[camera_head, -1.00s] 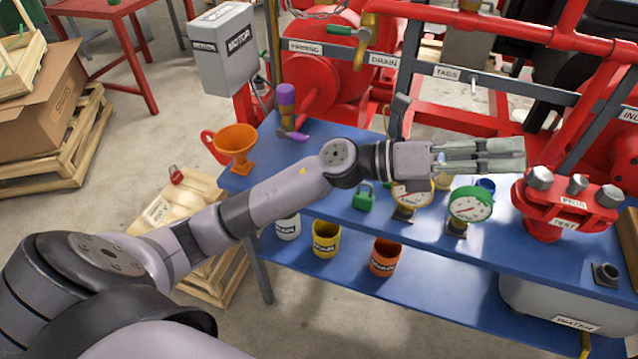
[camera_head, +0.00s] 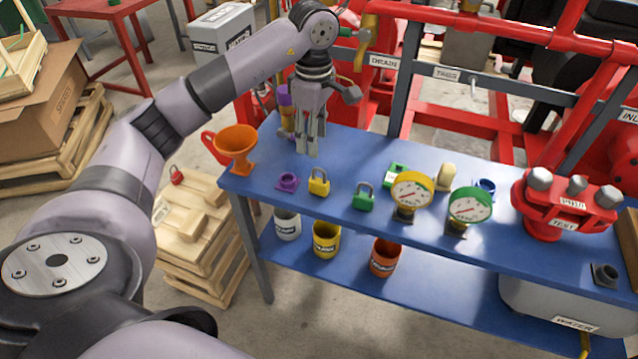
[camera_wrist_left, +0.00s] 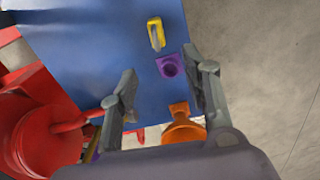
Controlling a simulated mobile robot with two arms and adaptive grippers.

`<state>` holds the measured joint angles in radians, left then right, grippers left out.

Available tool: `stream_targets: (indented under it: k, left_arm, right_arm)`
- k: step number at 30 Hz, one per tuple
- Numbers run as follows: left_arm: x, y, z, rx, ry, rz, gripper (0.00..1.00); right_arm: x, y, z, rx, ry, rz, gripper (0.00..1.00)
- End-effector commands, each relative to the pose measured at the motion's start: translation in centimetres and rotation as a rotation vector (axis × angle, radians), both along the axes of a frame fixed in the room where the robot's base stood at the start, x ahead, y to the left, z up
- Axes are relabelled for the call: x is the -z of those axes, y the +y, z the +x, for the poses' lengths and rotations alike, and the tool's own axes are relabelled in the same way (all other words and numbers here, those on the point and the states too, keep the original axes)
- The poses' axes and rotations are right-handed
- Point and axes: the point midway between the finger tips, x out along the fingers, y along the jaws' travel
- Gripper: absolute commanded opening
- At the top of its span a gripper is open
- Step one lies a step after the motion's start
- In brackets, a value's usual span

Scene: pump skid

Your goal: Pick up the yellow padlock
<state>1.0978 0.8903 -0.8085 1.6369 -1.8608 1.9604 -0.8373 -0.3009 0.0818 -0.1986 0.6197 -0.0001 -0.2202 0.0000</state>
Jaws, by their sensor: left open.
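The yellow padlock (camera_head: 319,182) stands upright on the blue table near its front edge, between a purple fitting and a green padlock. It also shows in the left wrist view (camera_wrist_left: 156,34), near the top, beyond the fingertips. My left gripper (camera_head: 313,152) points down above the table, behind the yellow padlock and apart from it. My right gripper is in neither view.
The purple fitting (camera_head: 288,182) and green padlock (camera_head: 363,196) flank the padlock closely. An orange funnel (camera_head: 237,146) stands at the left end. Two gauges (camera_head: 410,193) stand to the right, with a red flanged piece (camera_head: 566,206) beyond. Red skid pipes line the back.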

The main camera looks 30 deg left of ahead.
Motion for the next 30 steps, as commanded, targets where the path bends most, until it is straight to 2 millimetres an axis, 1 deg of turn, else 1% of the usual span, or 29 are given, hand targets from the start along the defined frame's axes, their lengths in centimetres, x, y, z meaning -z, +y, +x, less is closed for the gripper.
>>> stream_targets:
  k: [1, 3, 9, 12, 17, 20, 24, 27, 30]
  left_arm:
    - [1.1, 0.0, -0.1, 0.0, 0.006, -0.001, 0.43]
    - [2.7, -0.1, -0.1, 0.001, 0.006, -0.002, 0.43]
    - [6.8, -0.1, -0.1, 0.001, 0.005, -0.003, 0.43]
    - [8.2, -0.1, 0.0, 0.001, 0.002, -0.003, 0.43]
    - [9.2, -0.2, 0.0, 0.002, 0.0, -0.004, 0.43]
    - [9.9, -0.4, 0.1, 0.002, 0.002, -0.004, 0.43]
    - [12.0, -0.9, 0.4, 0.001, 0.004, -0.006, 0.43]
    - [13.5, -0.8, 0.4, 0.001, 0.003, -0.005, 0.43]
    - [14.2, -0.8, 0.5, 0.001, -0.001, -0.004, 0.43]
  right_arm:
    - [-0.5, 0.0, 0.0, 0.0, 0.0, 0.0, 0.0]
    - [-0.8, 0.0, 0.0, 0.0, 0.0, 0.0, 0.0]
    - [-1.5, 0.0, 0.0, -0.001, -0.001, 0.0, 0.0]
    - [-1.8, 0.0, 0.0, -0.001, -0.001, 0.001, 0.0]
    - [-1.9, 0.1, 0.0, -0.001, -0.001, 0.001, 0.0]
    - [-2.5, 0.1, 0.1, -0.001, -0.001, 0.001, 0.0]
    - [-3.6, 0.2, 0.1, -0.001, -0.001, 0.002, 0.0]
    - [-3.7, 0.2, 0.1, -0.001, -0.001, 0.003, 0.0]
    - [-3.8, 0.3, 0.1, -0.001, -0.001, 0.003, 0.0]
